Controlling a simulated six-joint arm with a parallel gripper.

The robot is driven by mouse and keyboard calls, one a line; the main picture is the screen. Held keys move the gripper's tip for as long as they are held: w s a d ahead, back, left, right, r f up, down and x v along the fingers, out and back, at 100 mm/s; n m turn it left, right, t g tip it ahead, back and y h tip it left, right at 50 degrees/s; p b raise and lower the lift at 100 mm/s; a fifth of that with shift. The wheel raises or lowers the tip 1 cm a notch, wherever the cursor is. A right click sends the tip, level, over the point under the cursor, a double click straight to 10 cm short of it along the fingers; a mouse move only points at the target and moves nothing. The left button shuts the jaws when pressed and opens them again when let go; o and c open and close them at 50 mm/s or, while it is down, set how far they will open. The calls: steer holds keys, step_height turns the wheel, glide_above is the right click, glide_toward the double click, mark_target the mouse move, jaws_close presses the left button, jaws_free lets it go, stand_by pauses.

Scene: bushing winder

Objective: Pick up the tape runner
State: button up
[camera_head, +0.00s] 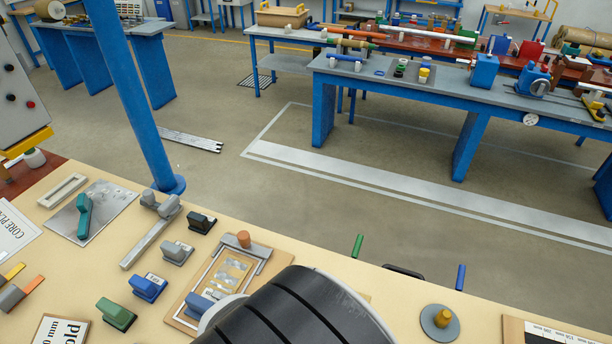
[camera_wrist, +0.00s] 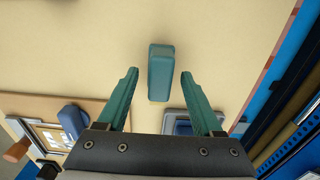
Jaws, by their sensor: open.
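A rounded teal block (camera_wrist: 161,72), which may be the tape runner, lies on the tan bench top in the wrist view. My gripper (camera_wrist: 159,76) is open, with one green finger on each side of it. There is a gap between the block and each finger, and nothing is held. I cannot tell the height of the fingers above the bench. In the head view my dark arm hides this spot and my gripper.
Left of the block is a framed board (camera_wrist: 35,107) with a blue-handled thing (camera_wrist: 72,121). A blue-grey thing (camera_wrist: 183,123) sits near the right finger. The bench above the block is clear.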

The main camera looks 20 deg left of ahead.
jaws_close()
steer(key=shift+r, duration=0.1)
stand_by(0.3)
steer(key=r, duration=0.4)
steer(key=shift+w+d+r, duration=0.15)
steer(key=shift+w+r, duration=0.05)
steer(key=w+d+r, duration=0.6)
steer(key=d, duration=0.3)
steer(key=shift+w+d+r, duration=0.15)
steer(key=shift+r, duration=0.1)
steer(key=c, duration=0.8)
jaws_free()
jaws_close()
